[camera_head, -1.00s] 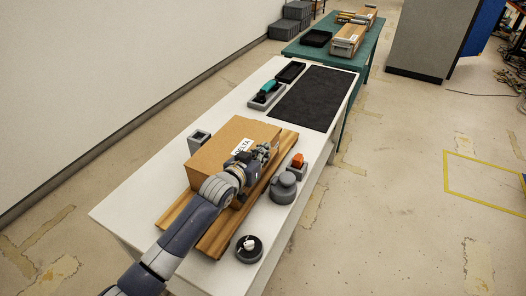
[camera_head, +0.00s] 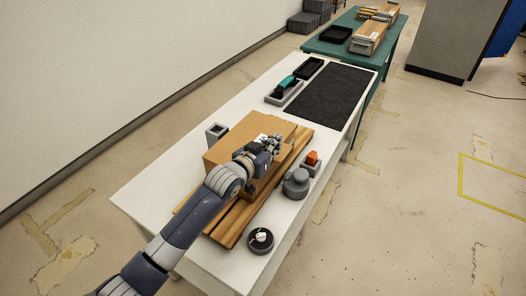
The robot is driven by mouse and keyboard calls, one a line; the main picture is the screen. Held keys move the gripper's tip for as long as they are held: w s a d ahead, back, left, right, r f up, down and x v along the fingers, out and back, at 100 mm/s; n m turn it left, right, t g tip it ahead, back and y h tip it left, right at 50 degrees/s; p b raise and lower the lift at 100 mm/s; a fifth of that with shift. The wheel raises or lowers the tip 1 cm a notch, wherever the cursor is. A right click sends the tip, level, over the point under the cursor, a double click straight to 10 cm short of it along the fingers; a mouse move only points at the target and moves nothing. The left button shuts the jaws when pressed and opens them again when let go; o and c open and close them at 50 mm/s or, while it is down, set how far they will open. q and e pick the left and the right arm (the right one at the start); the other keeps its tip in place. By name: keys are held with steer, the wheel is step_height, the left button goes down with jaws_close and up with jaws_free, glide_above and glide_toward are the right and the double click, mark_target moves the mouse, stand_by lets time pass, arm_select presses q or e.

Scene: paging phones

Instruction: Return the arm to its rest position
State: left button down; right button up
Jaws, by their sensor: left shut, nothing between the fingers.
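My left arm comes in from the lower left over a white table (camera_head: 155,190). My left gripper (camera_head: 277,146) is shut and empty, in front of or above the cardboard box (camera_head: 228,148). The arm hides part of the box and its label; whether the gripper touches the box I cannot tell. The box sits on wooden boards (camera_head: 232,226). My right gripper is not in view.
Right of the boards stand a grey round-topped object (camera_head: 296,184) and an orange item (camera_head: 312,158) in a grey holder. A black round dish (camera_head: 260,242) is near the front. A black mat (camera_head: 322,97) and green-handled tool (camera_head: 286,86) lie farther back.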

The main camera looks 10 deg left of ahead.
arm_select(q)
steer(key=b+v, duration=0.1)
steer(key=v, duration=0.5)
steer(key=shift+s, duration=0.25)
steer(key=s+a+f+g+y, duration=0.1)
steer(key=s+a+f+g, duration=0.1)
steer(key=s+f, duration=0.3)
steer(key=s+a+f+g+y, duration=0.2)
steer(key=s+f, duration=0.3)
steer(key=s, duration=0.6)
steer(key=s+a+f+n+g+y, duration=0.1)
steer(key=s+a+f+g, duration=0.2)
steer(key=s, duration=0.6)
steer(key=shift+a+f+y, duration=0.2)
steer(key=shift+a+f, duration=0.05)
steer(key=shift+f, duration=0.25)
steer(key=shift+a+f+y, duration=0.2)
steer(key=shift+f, duration=0.35)
steer(key=s+a+f+g+y, duration=0.1)
steer(key=s+a+g, duration=0.2)
steer(key=s, duration=0.7)
step_height(320, 180, down, 29)
steer(key=s+g, duration=0.2)
steer(key=s+a+f+b, duration=0.1)
steer(key=s+a+f, duration=0.2)
steer(key=s+f, duration=1.2)
steer(key=shift+s+a+g, duration=0.15)
steer(key=shift+s+g, duration=0.25)
steer(key=shift+s, duration=0.4)
